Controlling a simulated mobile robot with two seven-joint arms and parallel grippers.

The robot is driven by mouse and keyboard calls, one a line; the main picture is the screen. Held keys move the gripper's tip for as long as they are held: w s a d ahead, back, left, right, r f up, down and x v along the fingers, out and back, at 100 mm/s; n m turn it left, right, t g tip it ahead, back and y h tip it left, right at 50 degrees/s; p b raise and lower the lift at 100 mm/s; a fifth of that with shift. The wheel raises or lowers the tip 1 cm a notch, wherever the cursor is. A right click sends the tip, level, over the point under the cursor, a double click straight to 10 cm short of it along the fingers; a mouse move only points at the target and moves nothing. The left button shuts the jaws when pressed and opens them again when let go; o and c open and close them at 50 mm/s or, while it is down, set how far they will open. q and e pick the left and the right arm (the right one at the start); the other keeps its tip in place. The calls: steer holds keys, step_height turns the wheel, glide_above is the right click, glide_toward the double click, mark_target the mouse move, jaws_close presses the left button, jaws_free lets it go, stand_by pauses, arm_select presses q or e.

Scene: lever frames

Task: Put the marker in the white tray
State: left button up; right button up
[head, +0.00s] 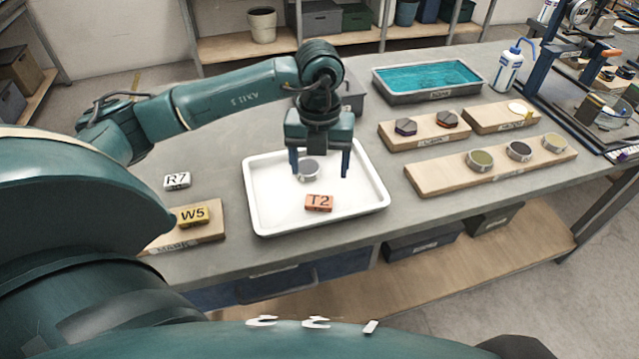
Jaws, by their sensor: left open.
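The white tray (377,203) lies on the grey bench near the middle of the head view. An orange marker block labelled T2 (319,203) lies flat in the tray, toward its front. My right gripper is not in view.
A white block R7 (177,181) lies on the bench at left. A yellow block W5 (192,215) sits on a wooden board (208,232). Boards with discs (440,180) and a teal-filled basin (428,77) stand at right and back. A squeeze bottle (510,68) stands beside the basin.

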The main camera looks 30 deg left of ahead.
arm_select(q)
steer(key=shift+r, duration=2.05)
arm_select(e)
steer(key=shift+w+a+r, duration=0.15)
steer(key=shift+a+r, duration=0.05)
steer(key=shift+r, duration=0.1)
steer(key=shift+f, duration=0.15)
